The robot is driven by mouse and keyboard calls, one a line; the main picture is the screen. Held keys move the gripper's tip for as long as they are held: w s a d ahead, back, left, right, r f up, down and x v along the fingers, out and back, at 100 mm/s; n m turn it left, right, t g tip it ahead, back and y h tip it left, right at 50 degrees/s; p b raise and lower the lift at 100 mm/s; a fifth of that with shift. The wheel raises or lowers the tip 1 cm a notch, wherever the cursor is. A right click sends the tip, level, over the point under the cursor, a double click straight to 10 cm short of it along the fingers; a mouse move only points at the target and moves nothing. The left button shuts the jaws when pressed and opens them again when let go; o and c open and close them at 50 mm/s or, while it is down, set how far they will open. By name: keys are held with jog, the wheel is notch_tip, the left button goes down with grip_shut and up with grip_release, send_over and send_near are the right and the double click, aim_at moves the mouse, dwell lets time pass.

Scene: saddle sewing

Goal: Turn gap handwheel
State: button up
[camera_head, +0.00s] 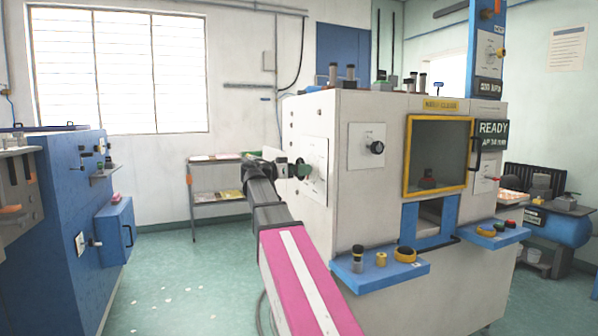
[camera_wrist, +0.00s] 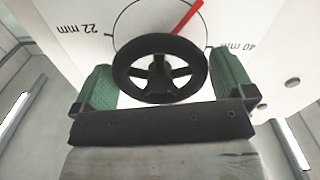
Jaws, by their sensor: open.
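The gap handwheel (camera_wrist: 158,72) is a black spoked wheel on a white dial plate in the wrist view. A red pointer (camera_wrist: 187,17) behind it points to the upper right, between the "22 mm" and "40 mm" marks. My gripper (camera_wrist: 162,80) is open, with one green finger on each side of the wheel. The wheel's rim slightly overlaps the inner finger edges in this view; I cannot tell whether they touch. In the head view my gripper (camera_head: 288,168) is at the dial plate (camera_head: 317,172) on the white machine's left face, and the wheel is mostly hidden.
The white machine (camera_head: 345,215) also carries a black knob (camera_head: 376,147), a yellow-framed window (camera_head: 437,157) and a blue shelf (camera_head: 380,275) in front. A blue cabinet (camera_head: 60,215) stands at left, and a rack (camera_head: 215,180) at the back.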

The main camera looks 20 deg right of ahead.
jog(key=shift+c, duration=0.3)
jog(key=c, duration=0.6)
jog(key=shift+o, duration=0.3)
jog(key=shift+n, duration=0.3)
jog(key=n, duration=2)
jog(key=shift+n, duration=0.4)
